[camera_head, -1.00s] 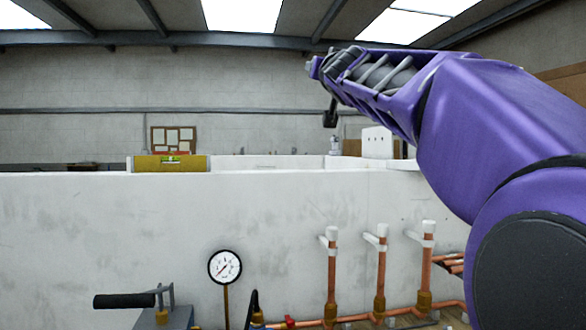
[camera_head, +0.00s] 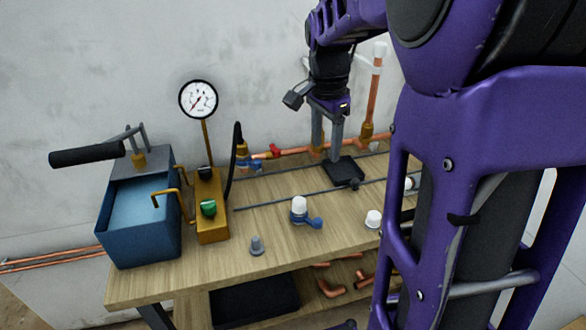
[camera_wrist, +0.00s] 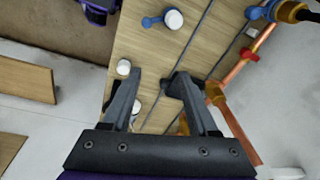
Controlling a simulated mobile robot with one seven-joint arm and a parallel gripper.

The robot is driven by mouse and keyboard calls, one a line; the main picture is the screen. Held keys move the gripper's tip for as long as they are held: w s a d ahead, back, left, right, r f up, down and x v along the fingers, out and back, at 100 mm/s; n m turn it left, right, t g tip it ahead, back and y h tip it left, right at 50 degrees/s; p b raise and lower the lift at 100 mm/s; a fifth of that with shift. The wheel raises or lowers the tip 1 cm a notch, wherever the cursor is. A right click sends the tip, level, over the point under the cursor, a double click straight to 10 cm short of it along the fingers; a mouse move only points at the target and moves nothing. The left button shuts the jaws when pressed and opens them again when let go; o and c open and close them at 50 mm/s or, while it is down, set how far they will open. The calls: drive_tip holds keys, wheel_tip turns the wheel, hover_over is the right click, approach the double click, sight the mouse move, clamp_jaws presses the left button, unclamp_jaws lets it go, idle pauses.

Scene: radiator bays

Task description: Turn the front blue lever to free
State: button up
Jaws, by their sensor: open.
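The front blue lever (camera_head: 316,223) sits low on the bench beside a white-capped fitting (camera_head: 299,204). In the wrist view the same blue lever (camera_wrist: 151,22) shows near the top, left of its white cap (camera_wrist: 173,19). A second blue part (camera_head: 254,167) is further back by the wall, beside a red lever (camera_head: 275,151). My gripper (camera_head: 327,142) points down over the back of the bench, behind and slightly right of the front lever. Its two fingers (camera_wrist: 158,75) are apart, with nothing held between them. The lever's exact marked position is too small to read.
A blue pump box (camera_head: 140,215) with a black handle and a gauge (camera_head: 198,99) stand at the left. Copper pipes (camera_head: 374,90) rise at the back.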

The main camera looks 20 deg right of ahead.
sight(318, 219)
drive_tip(key=shift+g+y, duration=0.5)
drive_tip(key=shift+g, duration=0.1)
drive_tip(key=f+b, duration=0.1)
drive_tip(key=f, duration=0.5)
drive_tip(key=s+a+f+b, duration=0.1)
drive_tip(key=f, duration=0.6)
drive_tip(key=s+f+b, duration=0.1)
drive_tip(key=f, duration=0.5)
drive_tip(key=shift+s+a+f, duration=0.1)
drive_tip(key=shift+a+f, duration=0.1)
drive_tip(key=shift+f, duration=0.05)
clamp_jaws()
